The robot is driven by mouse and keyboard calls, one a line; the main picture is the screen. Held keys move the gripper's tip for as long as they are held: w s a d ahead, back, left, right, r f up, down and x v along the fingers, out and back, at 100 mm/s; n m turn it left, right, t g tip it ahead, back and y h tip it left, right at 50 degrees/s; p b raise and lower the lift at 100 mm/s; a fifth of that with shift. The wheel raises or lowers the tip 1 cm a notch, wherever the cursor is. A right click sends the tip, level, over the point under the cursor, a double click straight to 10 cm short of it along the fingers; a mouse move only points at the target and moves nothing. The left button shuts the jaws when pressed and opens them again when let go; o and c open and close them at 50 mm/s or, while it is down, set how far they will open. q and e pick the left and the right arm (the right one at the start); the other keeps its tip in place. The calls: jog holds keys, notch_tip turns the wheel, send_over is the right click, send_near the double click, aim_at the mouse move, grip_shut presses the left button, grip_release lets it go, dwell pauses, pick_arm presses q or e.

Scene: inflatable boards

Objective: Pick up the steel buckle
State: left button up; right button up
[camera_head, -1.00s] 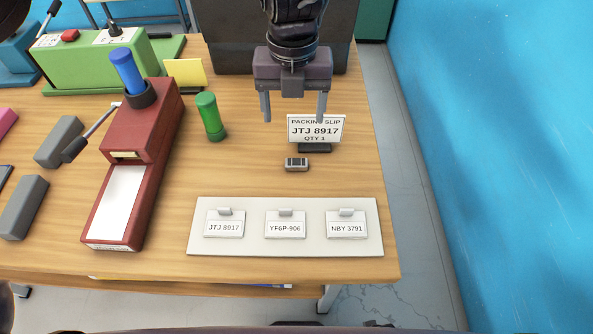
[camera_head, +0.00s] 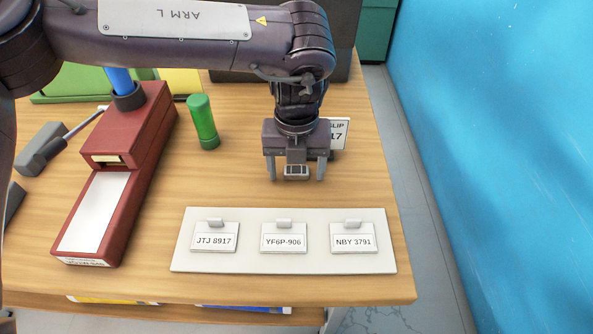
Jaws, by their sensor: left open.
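The steel buckle (camera_head: 296,172) is a small silver rectangular piece on the wooden table, behind the white board with labels. My left gripper (camera_head: 296,178) points down over it, with one finger on each side of the buckle. The jaws are open, and I cannot tell whether either finger touches it. The packing slip sign (camera_head: 340,134) stands behind the gripper and is mostly hidden by it. My right gripper is not in view.
A white board (camera_head: 283,262) with tags JTJ 8917, YF6P-906 and NBY 3791 lies in front of the buckle. A green cylinder (camera_head: 203,122) stands to the left, beside a red device (camera_head: 130,160). A blue wall (camera_head: 500,130) is at the right.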

pick_arm(q)
jog(key=shift+f, duration=0.2)
jog(key=c, duration=1.1)
jog(key=shift+o, duration=0.2)
jog(key=shift+r, duration=0.15)
